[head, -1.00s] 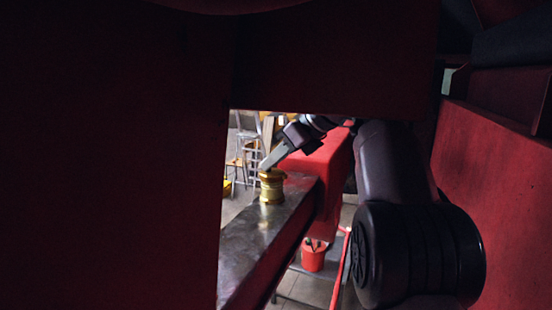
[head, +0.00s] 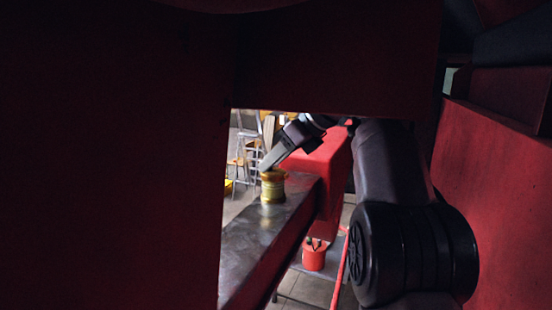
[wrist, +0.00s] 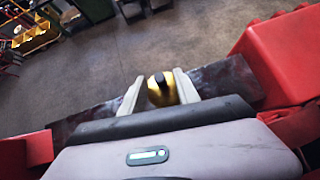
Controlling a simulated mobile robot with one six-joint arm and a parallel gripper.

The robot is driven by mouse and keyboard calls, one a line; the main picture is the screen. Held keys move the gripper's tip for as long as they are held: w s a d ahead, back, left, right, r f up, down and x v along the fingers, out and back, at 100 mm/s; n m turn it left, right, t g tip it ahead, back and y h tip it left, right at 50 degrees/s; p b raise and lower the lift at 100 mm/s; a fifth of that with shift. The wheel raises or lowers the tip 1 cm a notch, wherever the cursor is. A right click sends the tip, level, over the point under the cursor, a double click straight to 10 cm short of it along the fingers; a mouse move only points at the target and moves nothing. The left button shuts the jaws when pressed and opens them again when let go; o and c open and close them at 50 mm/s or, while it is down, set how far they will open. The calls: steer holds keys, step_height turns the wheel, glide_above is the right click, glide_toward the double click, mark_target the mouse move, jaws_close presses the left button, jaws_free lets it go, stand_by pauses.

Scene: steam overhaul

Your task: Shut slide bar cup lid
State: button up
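A round brass cup (head: 272,190) stands upright on the dark metal slide bar (head: 258,232) in the head view. Its top shows in the wrist view as a gold dome (wrist: 164,94) with a dark knob or hole. My gripper (head: 265,168) reaches down from the upper right, its tips at the cup's top edge. In the wrist view my gripper (wrist: 160,84) has its two pale fingers apart, one on each side of the gold top. I cannot tell whether they touch it. The lid's hinge and any gap under the lid are too small to make out.
Large dark red walls frame the opening in the head view. A red block (head: 325,165) stands behind the bar's far end. A red bucket (head: 314,258) stands below, right of the bar. A metal stepladder (head: 247,150) is in the background.

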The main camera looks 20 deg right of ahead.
steer(key=v, duration=0.7)
steer(key=shift+s+r, duration=0.15)
